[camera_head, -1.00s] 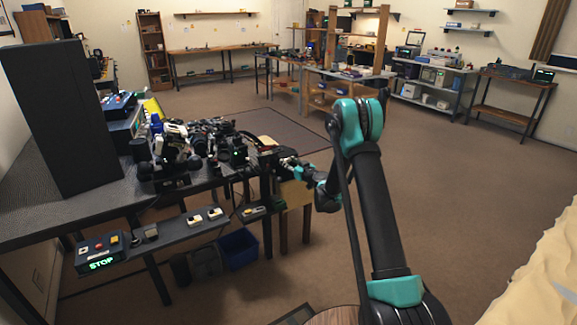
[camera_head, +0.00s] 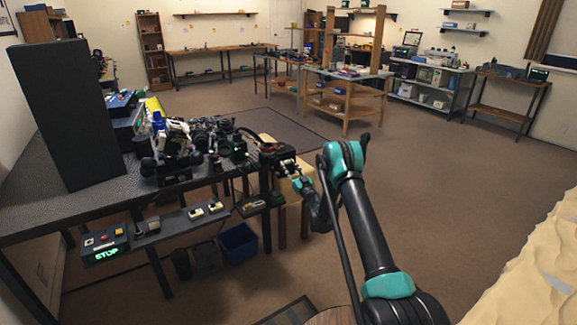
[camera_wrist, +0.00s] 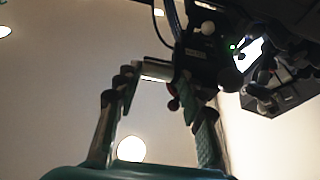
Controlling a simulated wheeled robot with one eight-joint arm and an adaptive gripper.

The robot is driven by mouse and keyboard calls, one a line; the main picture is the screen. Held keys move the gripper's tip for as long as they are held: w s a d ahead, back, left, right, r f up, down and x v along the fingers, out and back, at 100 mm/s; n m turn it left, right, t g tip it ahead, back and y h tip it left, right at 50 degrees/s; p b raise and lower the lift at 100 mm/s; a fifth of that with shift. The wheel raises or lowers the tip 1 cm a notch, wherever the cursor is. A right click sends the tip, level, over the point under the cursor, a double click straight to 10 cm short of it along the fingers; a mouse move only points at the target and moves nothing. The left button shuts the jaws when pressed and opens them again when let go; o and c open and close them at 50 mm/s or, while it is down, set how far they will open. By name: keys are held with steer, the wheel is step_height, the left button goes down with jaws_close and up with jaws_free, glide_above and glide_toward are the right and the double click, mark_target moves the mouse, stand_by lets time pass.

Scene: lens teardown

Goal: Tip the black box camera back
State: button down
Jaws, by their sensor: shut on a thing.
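The black box camera (camera_head: 270,153) is at the right end of the dark workbench in the head view, small and partly merged with other dark parts. In the wrist view a black body with a pale label and a green light (camera_wrist: 200,58) fills the upper middle; I take it to be this camera. My gripper (camera_head: 292,170) is at its right side in the head view. In the wrist view the fingers of my gripper (camera_wrist: 160,88) reach up to the black body, with a pale bar between them. The exact contact is dark and hard to make out.
Several dark cameras and lens parts (camera_head: 205,135) crowd the workbench (camera_head: 50,205) left of my gripper. A tall black panel (camera_head: 65,115) stands farther left. A control box reading STOP (camera_head: 105,245) and a blue bin (camera_head: 238,243) are lower down. The carpet to the right is open.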

steer(key=shift+w+d+f+t, duration=0.25)
steer(key=shift+d+t, duration=0.05)
steer(key=shift+d, duration=0.15)
steer(key=c, duration=1.1)
jaws_free()
steer(key=shift+s+a, duration=0.1)
steer(key=shift+a, duration=0.05)
steer(key=v, duration=0.7)
steer(key=shift+s, duration=0.2)
